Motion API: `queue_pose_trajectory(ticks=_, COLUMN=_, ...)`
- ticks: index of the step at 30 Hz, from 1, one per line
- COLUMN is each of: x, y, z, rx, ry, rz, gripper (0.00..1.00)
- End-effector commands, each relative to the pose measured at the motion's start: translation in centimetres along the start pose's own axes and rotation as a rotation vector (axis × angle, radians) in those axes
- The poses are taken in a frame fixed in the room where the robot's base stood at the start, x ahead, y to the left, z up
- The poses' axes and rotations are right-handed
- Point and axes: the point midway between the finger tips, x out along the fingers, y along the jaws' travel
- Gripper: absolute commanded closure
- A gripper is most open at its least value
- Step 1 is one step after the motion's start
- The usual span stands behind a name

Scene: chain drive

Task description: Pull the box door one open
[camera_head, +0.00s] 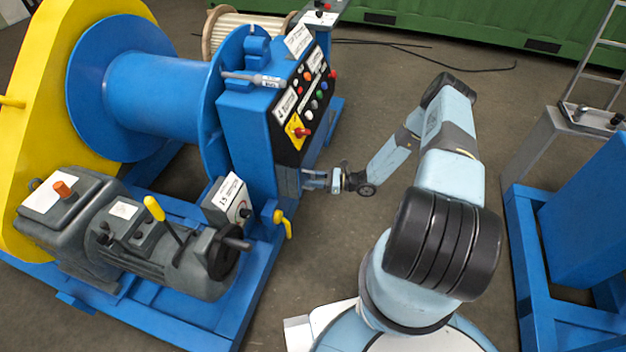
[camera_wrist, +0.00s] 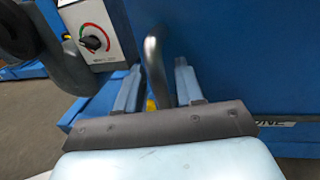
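The blue cabinet (camera_head: 246,140) stands left of my gripper in the head view. Its blue face (camera_wrist: 240,60) fills the right of the wrist view, and a partly hidden label there ends in "ONE" (camera_wrist: 280,122). A dark grey curved bar (camera_wrist: 153,65), which looks like a handle, rises between my two fingers in the wrist view. My gripper (camera_head: 308,180) is at the cabinet's side in the head view. In the wrist view my gripper (camera_wrist: 156,80) is open, with one finger on each side of the bar and small gaps visible. The door's outline and the bar's lower end are hidden.
A small grey box with a dial (camera_wrist: 94,38) is at the wrist view's upper left. A control panel (camera_head: 303,105) tops the cabinet.

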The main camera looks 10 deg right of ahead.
Motion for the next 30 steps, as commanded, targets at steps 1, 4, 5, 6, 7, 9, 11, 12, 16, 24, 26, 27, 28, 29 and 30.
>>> queue_pose_trajectory(ticks=1, x=-0.01, y=0.00, z=0.00, rx=0.000, ry=0.000, rz=0.000, gripper=0.63)
queue_pose_trajectory(ticks=4, x=-0.02, y=-0.01, z=0.01, rx=0.000, ry=0.000, rz=0.000, gripper=0.71)
queue_pose_trajectory(ticks=5, x=-0.02, y=-0.01, z=0.01, rx=0.000, ry=0.000, rz=0.000, gripper=0.74)
queue_pose_trajectory(ticks=6, x=-0.02, y=-0.01, z=0.01, rx=0.000, ry=0.000, rz=0.000, gripper=0.78)
queue_pose_trajectory(ticks=7, x=-0.02, y=0.00, z=0.01, rx=0.000, ry=0.000, rz=0.000, gripper=0.81)
queue_pose_trajectory(ticks=9, x=-0.03, y=-0.01, z=0.02, rx=0.000, ry=0.000, rz=0.000, gripper=0.88)
queue_pose_trajectory(ticks=11, x=-0.03, y=-0.02, z=0.02, rx=0.000, ry=0.000, rz=0.000, gripper=0.93)
queue_pose_trajectory(ticks=12, x=-0.03, y=-0.02, z=0.02, rx=0.000, ry=0.000, rz=0.000, gripper=0.97)
queue_pose_trajectory(ticks=16, x=-0.04, y=-0.03, z=0.02, rx=0.000, ry=0.000, rz=0.000, gripper=1.00)
queue_pose_trajectory(ticks=24, x=-0.04, y=-0.04, z=0.03, rx=0.000, ry=0.000, rz=0.000, gripper=1.00)
queue_pose_trajectory(ticks=26, x=-0.03, y=-0.06, z=0.03, rx=-0.001, ry=0.000, rz=0.000, gripper=1.00)
queue_pose_trajectory(ticks=27, x=0.00, y=-0.09, z=0.03, rx=-0.001, ry=0.000, rz=0.001, gripper=1.00)
queue_pose_trajectory(ticks=28, x=0.03, y=-0.14, z=0.03, rx=-0.001, ry=0.000, rz=0.002, gripper=1.00)
queue_pose_trajectory(ticks=29, x=0.09, y=-0.20, z=0.04, rx=-0.001, ry=0.000, rz=0.003, gripper=1.00)
queue_pose_trajectory(ticks=30, x=0.12, y=-0.35, z=0.04, rx=-0.001, ry=-0.001, rz=0.005, gripper=1.00)
